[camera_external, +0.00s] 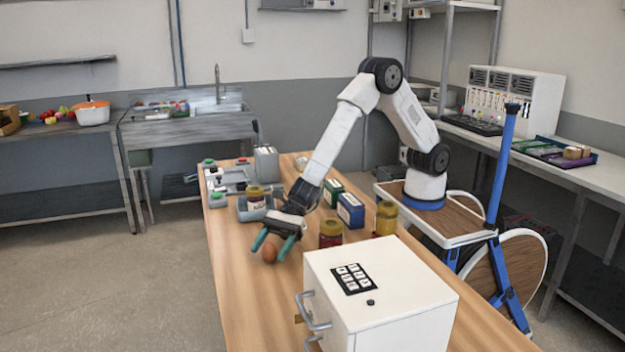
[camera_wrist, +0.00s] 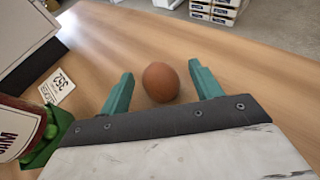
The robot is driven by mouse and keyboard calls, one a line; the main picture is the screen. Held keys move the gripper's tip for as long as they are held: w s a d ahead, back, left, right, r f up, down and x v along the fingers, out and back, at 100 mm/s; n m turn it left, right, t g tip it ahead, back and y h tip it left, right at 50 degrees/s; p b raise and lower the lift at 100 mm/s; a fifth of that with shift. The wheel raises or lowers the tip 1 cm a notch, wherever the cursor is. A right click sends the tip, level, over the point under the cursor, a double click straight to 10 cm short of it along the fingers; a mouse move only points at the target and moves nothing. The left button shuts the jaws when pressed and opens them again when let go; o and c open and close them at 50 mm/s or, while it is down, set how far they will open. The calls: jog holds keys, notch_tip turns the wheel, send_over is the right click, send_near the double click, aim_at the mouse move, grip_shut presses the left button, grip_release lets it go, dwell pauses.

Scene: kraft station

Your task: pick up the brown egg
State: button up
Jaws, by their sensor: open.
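The brown egg (camera_external: 269,252) rests on the wooden table, left of the white drawer box. My gripper (camera_external: 273,247) is open low over the table, with its teal fingers around the egg's place. In the wrist view the egg (camera_wrist: 160,82) shows whole between the two fingers of my gripper (camera_wrist: 160,85), with a gap on each side. The fingers do not appear to touch it. Whether the egg sits fully between the fingertips in depth is hard to tell.
A white box with drawer handles (camera_external: 385,285) stands at the table's front right. Jars (camera_external: 331,234), (camera_external: 386,218) and a blue box (camera_external: 350,210) stand right of my gripper. A jar in a grey tray (camera_external: 243,211) is behind it. The wooden table (camera_external: 240,300) is clear in front.

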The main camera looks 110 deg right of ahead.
jog(key=shift+w+a+f, duration=0.25)
jog(key=shift+w+a, duration=0.1)
jog(key=shift+w, duration=0.05)
jog(key=c, duration=0.8)
jog(key=shift+c, duration=0.2)
jog(key=shift+r, duration=0.1)
